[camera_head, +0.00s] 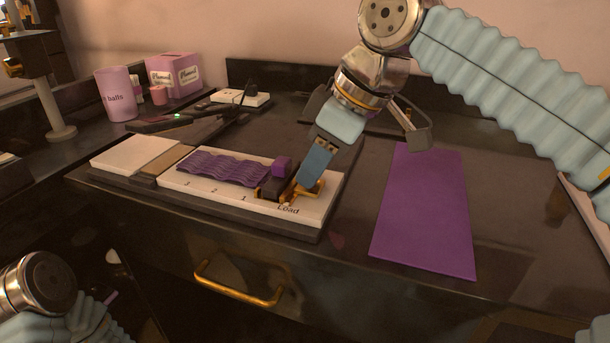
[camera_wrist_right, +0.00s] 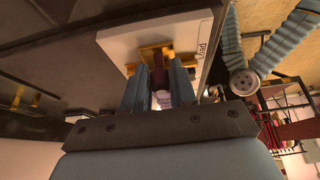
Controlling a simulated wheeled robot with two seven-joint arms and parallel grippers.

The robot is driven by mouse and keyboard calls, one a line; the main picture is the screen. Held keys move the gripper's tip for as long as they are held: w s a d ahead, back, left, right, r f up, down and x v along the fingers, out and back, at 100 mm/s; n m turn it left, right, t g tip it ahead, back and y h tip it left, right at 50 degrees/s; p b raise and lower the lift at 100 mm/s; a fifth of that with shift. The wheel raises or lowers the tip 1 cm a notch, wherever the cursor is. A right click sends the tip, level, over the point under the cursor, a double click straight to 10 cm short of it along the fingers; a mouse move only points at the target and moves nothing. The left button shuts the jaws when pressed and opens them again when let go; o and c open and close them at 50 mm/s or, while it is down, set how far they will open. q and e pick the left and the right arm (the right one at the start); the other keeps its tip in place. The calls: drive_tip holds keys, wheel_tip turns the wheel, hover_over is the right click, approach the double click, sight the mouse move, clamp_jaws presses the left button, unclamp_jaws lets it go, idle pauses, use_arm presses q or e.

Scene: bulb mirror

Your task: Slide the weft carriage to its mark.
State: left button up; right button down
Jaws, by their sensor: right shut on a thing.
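The weft carriage (camera_head: 272,185), a dark block with a purple knob and brass parts, sits on a white board (camera_head: 226,200) near the end printed "Load". Marks with small numerals run along the board to the left of it. A wavy purple weave (camera_head: 222,168) lies on the board just left of the carriage. My right gripper (camera_head: 297,187) reaches down from the upper right and is shut on the carriage. In the right wrist view its fingers (camera_wrist_right: 159,92) stand on both sides of a dark reddish part. The fingers hide some of the carriage. My left gripper is out of view.
A purple mat (camera_head: 427,215) lies right of the board. A brass drawer handle (camera_head: 238,288) is below the counter's front edge. A pink cup (camera_head: 116,93) and pink box (camera_head: 174,73) stand at the back left.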

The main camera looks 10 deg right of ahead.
sight(278, 159)
drive_tip(key=shift+w+a+r+p, duration=0.1)
drive_tip(key=shift+w+a+p, duration=0.7)
drive_tip(key=shift+a, duration=0.4)
drive_tip(key=shift+w+a+p, duration=0.6)
drive_tip(key=shift+w+a, duration=0.25)
drive_tip(key=shift+a, duration=0.35)
drive_tip(key=shift+w+a, duration=0.25)
drive_tip(key=shift+a, duration=0.1)
drive_tip(key=c, duration=0.8)
unclamp_jaws()
drive_tip(key=shift+o, duration=0.2)
wheel_tip(278, 159, up, 2)
drive_tip(key=shift+r+p, duration=0.15)
drive_tip(key=shift+p, duration=0.6)
wheel_tip(278, 159, up, 4)
drive_tip(key=shift+r, duration=0.25)
